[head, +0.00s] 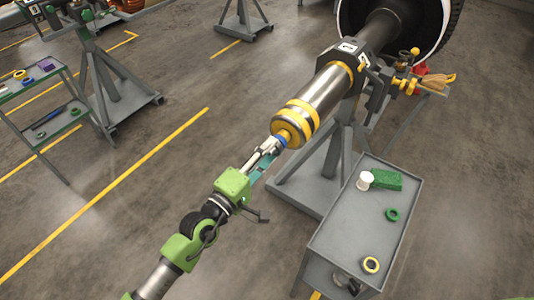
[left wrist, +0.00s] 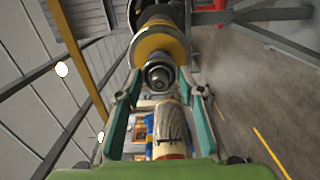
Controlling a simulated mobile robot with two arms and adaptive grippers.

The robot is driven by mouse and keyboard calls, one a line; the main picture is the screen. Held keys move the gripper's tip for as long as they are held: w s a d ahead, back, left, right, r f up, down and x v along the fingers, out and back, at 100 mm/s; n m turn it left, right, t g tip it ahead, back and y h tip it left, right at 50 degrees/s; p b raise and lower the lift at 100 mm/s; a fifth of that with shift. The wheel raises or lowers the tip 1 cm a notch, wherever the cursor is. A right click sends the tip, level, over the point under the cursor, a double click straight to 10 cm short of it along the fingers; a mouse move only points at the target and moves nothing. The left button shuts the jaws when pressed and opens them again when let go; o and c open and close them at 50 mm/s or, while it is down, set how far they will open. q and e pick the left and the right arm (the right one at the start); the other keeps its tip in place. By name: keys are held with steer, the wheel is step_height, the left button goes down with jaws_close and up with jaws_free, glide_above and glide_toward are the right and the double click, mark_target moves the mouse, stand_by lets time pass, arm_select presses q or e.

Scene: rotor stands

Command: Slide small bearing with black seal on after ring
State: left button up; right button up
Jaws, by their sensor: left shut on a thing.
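The rotor shaft (head: 318,100) slopes down toward me, a steel cylinder with yellow rings and a narrow end. My left gripper (head: 272,148) is at that end, in line with the shaft. A blue band (head: 281,141) shows between the yellow part and my fingertips. In the left wrist view, the teal fingers (left wrist: 161,80) stand on both sides of a small round metal piece with a dark ring (left wrist: 159,76), which looks like the small bearing. The gripper is shut on it. I cannot tell how far it sits on the shaft. My right gripper is not in view.
The stand's grey base (head: 300,180) lies under the shaft.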

arm_select(q)
steer(key=shift+w+d, duration=0.2)
steer(key=shift+w, duration=0.05)
stand_by(0.4)
steer(key=o, duration=1.1)
steer(key=o, duration=0.5)
steer(key=v, duration=0.9)
steer(key=shift+p, duration=0.3)
